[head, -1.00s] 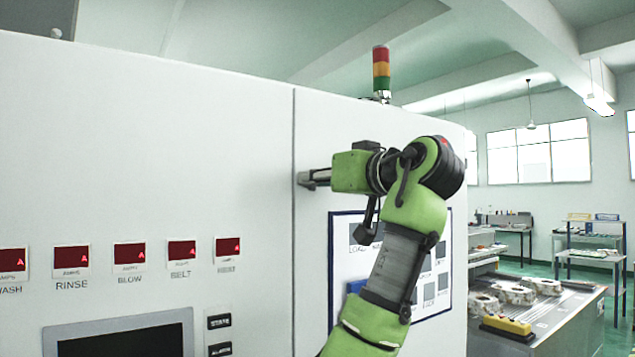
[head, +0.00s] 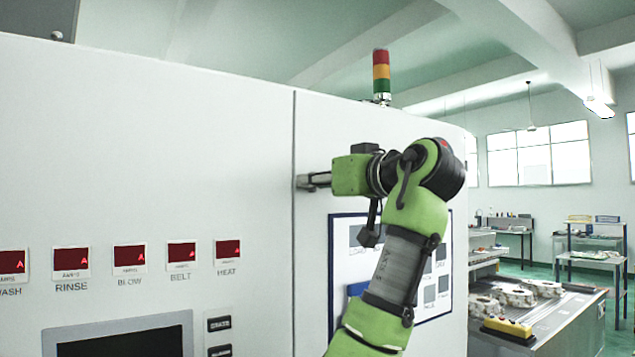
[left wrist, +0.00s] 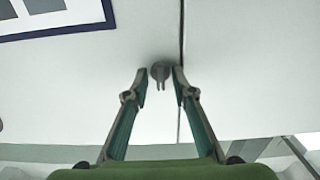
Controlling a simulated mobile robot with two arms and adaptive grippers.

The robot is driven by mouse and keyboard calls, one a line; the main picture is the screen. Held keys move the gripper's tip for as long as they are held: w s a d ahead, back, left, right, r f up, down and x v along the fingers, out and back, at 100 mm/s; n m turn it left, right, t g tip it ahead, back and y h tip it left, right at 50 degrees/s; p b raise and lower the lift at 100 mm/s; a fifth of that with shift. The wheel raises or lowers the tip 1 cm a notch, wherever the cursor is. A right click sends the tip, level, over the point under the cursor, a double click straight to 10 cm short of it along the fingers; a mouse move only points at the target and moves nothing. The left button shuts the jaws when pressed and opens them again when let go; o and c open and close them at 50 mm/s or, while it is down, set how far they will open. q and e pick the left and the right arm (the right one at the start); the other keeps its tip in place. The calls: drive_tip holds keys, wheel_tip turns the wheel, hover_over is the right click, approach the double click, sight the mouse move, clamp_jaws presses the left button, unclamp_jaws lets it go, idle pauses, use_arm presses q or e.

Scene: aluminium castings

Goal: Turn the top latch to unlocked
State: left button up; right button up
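The top latch (left wrist: 160,72) is a small grey round knob with a short lever on the white cabinet front, close beside the dark vertical door seam. The left wrist view looks upside down, with the lever pointing down in the picture. My left gripper (left wrist: 160,76) is open. Its two fingertips are on either side of the latch, with a small gap showing at each side. In the head view my left gripper (head: 311,181) reaches the cabinet just right of the seam, and the latch is hidden behind it. My right gripper is not in view.
A blue-framed panel (head: 331,265) is on the door behind my arm. Red displays (head: 129,257) and a dark screen (head: 120,338) are on the left cabinet face. A signal tower (head: 381,72) stands on top. A bench with castings (head: 515,297) is at right.

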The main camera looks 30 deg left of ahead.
use_arm(q)
drive_tip(key=v, duration=1.2)
